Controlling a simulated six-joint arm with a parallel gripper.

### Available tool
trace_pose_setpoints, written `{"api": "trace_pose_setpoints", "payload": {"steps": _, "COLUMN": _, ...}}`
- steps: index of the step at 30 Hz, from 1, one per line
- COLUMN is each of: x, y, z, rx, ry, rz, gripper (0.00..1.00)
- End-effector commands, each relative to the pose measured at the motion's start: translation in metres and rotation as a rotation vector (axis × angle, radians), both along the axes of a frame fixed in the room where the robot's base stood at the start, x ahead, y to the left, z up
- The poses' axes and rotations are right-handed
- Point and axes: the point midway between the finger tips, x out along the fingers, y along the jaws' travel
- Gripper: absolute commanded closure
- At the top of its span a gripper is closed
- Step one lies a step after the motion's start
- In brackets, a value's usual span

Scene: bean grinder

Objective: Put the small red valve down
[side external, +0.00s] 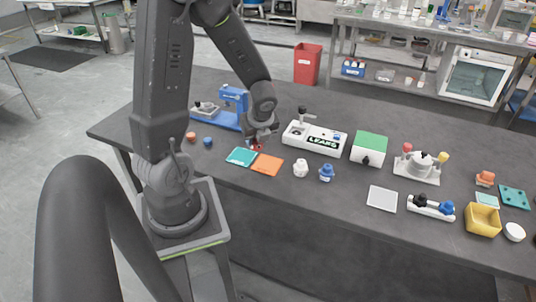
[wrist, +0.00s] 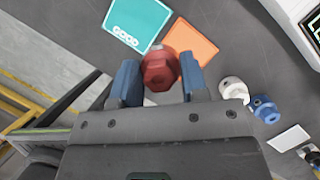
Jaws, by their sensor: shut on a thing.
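The small red valve (wrist: 160,70) is between the two blue fingers of my gripper (wrist: 160,84) in the wrist view. The fingers are shut on it from both sides. In the side external view the red valve (side external: 257,148) shows just under my gripper (side external: 259,140), beside the teal and orange plates. A teal plate with white marks (wrist: 138,22) and an orange plate (wrist: 190,45) lie just beyond the valve in the wrist view. I cannot tell whether the valve touches the table.
A white part (side external: 301,168) and a blue part (side external: 326,172) stand right of the orange plate. A white box labelled LEAKS (side external: 314,138) stands behind them. Bare table (side external: 345,178) lies right of the blue part.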

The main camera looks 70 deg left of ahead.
Motion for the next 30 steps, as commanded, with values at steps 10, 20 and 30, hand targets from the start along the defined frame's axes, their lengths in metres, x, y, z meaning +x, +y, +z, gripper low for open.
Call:
{"api": "trace_pose_setpoints", "payload": {"steps": 10, "x": 0.029, "y": -0.016, "z": -0.024, "rx": 0.001, "ry": 0.001, "rz": -0.001, "gripper": 0.88}}
{"api": "trace_pose_setpoints", "payload": {"steps": 20, "x": 0.029, "y": -0.016, "z": -0.06, "rx": -0.001, "ry": -0.001, "rz": 0.0, "gripper": 0.88}}
{"api": "trace_pose_setpoints", "payload": {"steps": 30, "x": 0.029, "y": -0.015, "z": -0.062, "rx": -0.002, "ry": -0.001, "rz": 0.002, "gripper": 0.88}}
